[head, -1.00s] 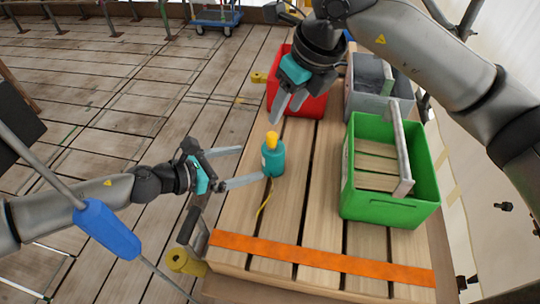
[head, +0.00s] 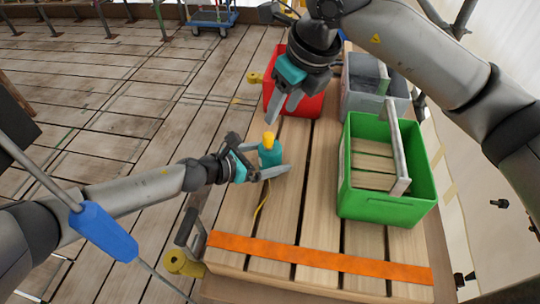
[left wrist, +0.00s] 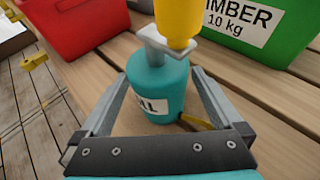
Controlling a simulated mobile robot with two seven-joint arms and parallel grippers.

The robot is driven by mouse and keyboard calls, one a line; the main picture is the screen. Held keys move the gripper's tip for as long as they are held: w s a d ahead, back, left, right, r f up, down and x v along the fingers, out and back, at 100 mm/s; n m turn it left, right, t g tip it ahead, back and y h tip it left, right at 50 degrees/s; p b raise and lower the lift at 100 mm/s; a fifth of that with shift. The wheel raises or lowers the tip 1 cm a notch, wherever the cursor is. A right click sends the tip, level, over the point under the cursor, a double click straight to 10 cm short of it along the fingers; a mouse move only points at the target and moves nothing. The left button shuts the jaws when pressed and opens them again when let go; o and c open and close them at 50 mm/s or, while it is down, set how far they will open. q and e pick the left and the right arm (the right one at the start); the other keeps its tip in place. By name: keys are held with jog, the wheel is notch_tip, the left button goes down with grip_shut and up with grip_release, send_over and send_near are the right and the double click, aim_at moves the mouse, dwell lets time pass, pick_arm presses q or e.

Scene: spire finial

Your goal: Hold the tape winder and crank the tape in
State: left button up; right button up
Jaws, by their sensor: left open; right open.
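The tape winder is a teal bottle-shaped body (head: 270,158) with a yellow top (head: 268,138), upright on the wooden slatted table. A yellow tape (head: 261,205) trails from it toward the front. In the left wrist view the teal body (left wrist: 158,88) has a white label and a grey bracket (left wrist: 163,43) under the yellow part (left wrist: 178,20). My left gripper (head: 272,166) is open, with its fingers on either side of the body; I cannot tell whether they touch it. My right gripper (head: 281,112) is open just above and behind the yellow top.
A red crate (head: 312,102), a grey crate (head: 365,105) and a green crate (head: 385,210) stand behind and to the right. An orange strip (head: 320,260) crosses the table's front. A blue-handled rod (head: 105,230) is at the left.

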pick_arm(q)
jog(key=c, duration=1.5)
dwell(0.3)
